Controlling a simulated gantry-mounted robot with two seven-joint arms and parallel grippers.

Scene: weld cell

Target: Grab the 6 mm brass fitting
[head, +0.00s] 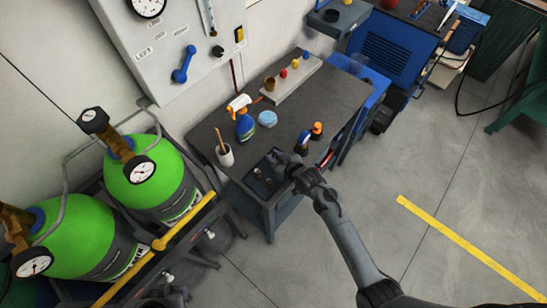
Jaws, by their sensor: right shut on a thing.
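My right gripper (277,159) is low over the front of the dark workbench, at the edge of a dark tray (251,184). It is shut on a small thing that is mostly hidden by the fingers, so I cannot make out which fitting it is. Small brass-coloured fittings (257,173) stand in the tray just left of the gripper. Their sizes are too small to read. My left gripper is not in view.
On the bench (208,132) stand a white cup (225,156), a spray bottle (243,121), a blue round tin (268,118) and orange-topped bottles (317,130), close beyond the gripper. Green gas cylinders (160,185) stand at left. The floor at right is clear.

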